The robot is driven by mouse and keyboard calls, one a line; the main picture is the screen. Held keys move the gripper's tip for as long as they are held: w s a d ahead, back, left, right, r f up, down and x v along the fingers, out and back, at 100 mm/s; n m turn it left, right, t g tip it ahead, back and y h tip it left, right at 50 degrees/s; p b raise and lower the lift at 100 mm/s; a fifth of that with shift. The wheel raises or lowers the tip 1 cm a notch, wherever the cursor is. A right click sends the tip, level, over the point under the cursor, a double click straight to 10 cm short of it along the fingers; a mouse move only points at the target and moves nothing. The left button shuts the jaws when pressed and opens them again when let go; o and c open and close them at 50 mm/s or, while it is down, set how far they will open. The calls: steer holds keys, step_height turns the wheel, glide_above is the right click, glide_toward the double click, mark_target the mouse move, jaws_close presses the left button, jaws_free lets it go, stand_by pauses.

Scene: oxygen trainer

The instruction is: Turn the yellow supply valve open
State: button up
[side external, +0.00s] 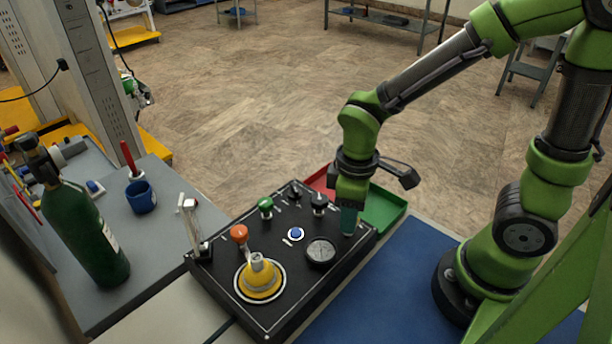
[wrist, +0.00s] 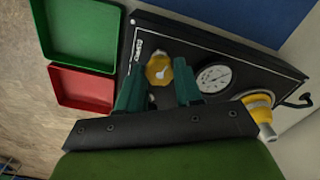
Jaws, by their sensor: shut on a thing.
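The yellow supply valve (wrist: 159,70) is a small yellow knob with a pale mark on its face, on the black panel (side external: 300,296) beside white lettering, in the wrist view. My gripper (wrist: 158,67) has its two teal fingers on either side of this knob, shut on it. In the side view my gripper (side external: 348,222) reaches down to the panel's right corner and hides the knob. How far the knob is turned I cannot tell.
A round gauge (side external: 321,252) sits close to my gripper. The panel also carries a large yellow dome (side external: 259,280), an orange knob (side external: 239,233), a green knob (side external: 265,206) and a blue button (side external: 296,234). Green (side external: 384,208) and red (wrist: 84,90) trays lie beside it.

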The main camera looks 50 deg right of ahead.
steer(key=n, duration=0.4)
steer(key=shift+n, duration=2.8)
steer(key=o, duration=1)
steer(key=shift+o, duration=0.2)
steer(key=shift+r, duration=0.1)
step_height(320, 180, up, 17)
